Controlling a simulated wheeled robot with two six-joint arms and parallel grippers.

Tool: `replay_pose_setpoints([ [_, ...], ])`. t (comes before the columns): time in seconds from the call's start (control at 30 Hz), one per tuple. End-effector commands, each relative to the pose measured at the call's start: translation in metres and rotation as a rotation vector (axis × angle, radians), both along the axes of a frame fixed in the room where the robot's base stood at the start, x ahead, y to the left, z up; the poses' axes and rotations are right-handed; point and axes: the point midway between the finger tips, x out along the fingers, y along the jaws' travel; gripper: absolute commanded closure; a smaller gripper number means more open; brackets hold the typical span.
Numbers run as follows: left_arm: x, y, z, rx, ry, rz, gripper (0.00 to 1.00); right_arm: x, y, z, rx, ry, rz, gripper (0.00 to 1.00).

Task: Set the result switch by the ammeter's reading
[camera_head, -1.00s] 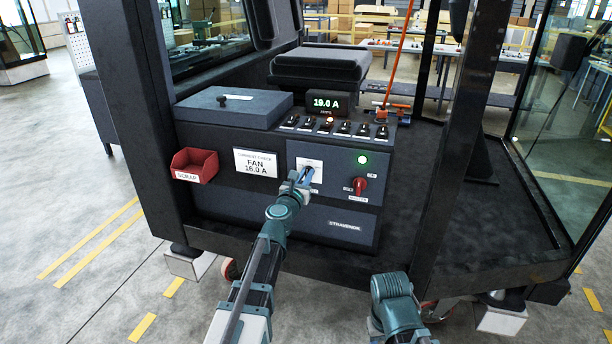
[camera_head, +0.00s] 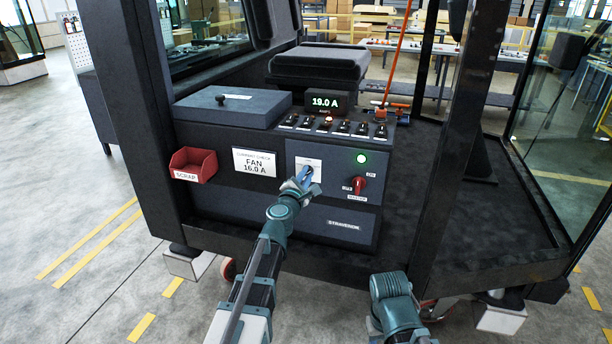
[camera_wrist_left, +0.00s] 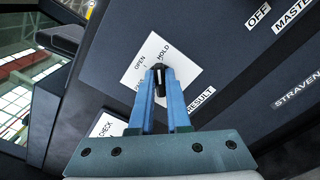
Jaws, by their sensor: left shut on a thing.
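The ammeter display (camera_head: 326,102) on top of the console reads 19.0 A. A white card (camera_head: 255,162) on the console front reads CURRENT CHECK FAN 16.0 A. The result switch is a small black knob (camera_wrist_left: 159,70) on a white plate (camera_wrist_left: 178,58) marked OPEN and HOLD; a third label at lower left is partly covered by a finger. My left gripper (camera_head: 307,175) is at this plate. In the left wrist view its blue fingers (camera_wrist_left: 160,88) are shut on the knob. I cannot tell exactly which mark the knob points at. My right gripper is not in view.
A red master switch (camera_head: 358,185) and a lit green lamp (camera_head: 361,158) are right of the plate. A red scrap bin (camera_head: 194,164) hangs at left. A dark cab post (camera_head: 462,130) stands right.

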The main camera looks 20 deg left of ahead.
Motion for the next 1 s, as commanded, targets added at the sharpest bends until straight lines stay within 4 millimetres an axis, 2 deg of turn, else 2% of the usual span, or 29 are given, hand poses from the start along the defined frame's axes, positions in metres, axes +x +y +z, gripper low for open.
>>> replay_pose_setpoints([
  [0.4, -0.0010, -0.0012, -0.0013, 0.182, -0.006, -0.001, 1.00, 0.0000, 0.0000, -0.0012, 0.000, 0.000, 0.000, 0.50],
  [0.97, -0.0013, -0.0016, -0.0015, 0.213, -0.007, -0.001, 1.00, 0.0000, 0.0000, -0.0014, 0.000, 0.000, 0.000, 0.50],
  [1.0, -0.0013, -0.0016, -0.0015, 0.213, -0.007, -0.001, 0.83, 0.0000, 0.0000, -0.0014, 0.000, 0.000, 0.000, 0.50],
])
